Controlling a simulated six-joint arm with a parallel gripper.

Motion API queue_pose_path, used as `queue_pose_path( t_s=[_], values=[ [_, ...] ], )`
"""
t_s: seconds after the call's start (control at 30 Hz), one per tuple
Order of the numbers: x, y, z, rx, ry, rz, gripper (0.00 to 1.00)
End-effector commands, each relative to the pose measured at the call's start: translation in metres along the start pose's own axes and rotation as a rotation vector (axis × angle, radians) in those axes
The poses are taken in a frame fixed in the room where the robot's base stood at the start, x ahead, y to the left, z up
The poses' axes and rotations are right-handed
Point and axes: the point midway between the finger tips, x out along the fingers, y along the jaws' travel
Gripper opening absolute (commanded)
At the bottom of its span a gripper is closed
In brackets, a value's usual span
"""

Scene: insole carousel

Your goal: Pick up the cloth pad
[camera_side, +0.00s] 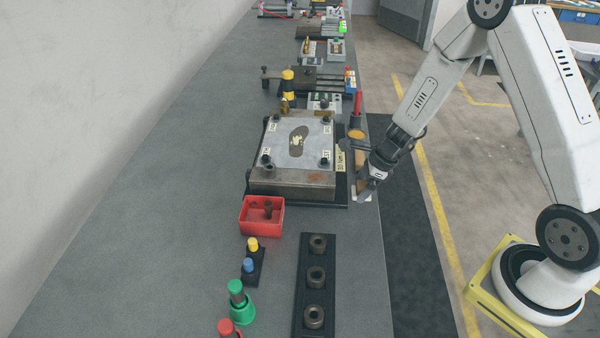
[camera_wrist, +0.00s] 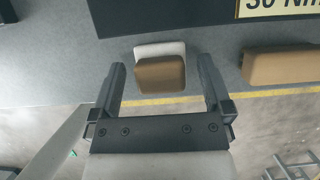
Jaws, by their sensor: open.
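A small brown block (camera_wrist: 160,74) with rounded corners and a white pad (camera_wrist: 158,48) show together in the wrist view, the brown one overlapping the white one. I take this pair to be the cloth pad, but cannot tell which part is cloth. My gripper (camera_wrist: 161,64) is open, its two fingers on either side of the pair with gaps on both sides. In the side view, my gripper (camera_side: 366,190) is low at the bench's right edge, beside the fixture plate, and mostly hides the pad there. I cannot tell whether the fingers touch the bench.
A metal fixture (camera_side: 290,181) with a pale top sheet stands left of my gripper. Another brown block (camera_wrist: 285,65) lies to the right in the wrist view, by a yellow label (camera_wrist: 280,8). A red bin (camera_side: 262,228) and a rack of rings (camera_side: 316,245) stand nearer the camera.

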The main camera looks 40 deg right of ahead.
Motion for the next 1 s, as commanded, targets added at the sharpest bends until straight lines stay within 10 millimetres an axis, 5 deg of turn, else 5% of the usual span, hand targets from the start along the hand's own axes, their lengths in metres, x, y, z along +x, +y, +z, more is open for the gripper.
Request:
queue_pose_path(
  t_s=[0.17,0.47,1.0],
  values=[
    [-0.0002,0.0000,0.0000,0.000,0.000,0.000,1.00],
    [-0.0003,0.0000,0.0000,0.000,0.000,0.000,0.14],
    [-0.0090,-0.0004,0.0039,-0.002,-0.001,-0.001,0.13]
  ],
)
